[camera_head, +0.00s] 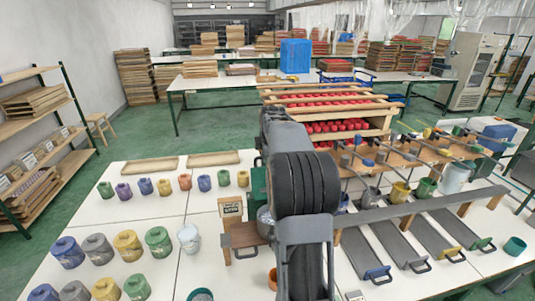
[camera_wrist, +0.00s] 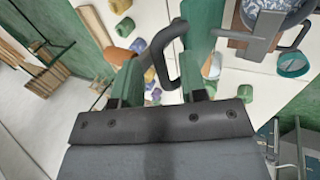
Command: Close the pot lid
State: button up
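My gripper (camera_wrist: 165,75) shows in the wrist view with its two green fingers standing apart. A dark looped handle (camera_wrist: 163,62) lies in the gap between them; I cannot tell whether the fingers touch it or what it belongs to. At the top right of that view is a round vessel with a blue-and-white mottled surface (camera_wrist: 285,10) and a grey bar across it, likely the pot. In the head view a rounded silvery pot (camera_head: 265,221) sits beside my arm, mostly hidden by it. I cannot make out the lid's position clearly.
A wooden board (camera_head: 243,236) with a small sign (camera_head: 230,208) stands left of my arm. Several coloured jars (camera_head: 128,245) fill the table's left part. Grey slides (camera_head: 400,240) with handles lie at right. A teal bowl (camera_wrist: 293,64) is right in the wrist view.

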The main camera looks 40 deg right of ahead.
jog(key=shift+c, duration=0.4)
grip_shut()
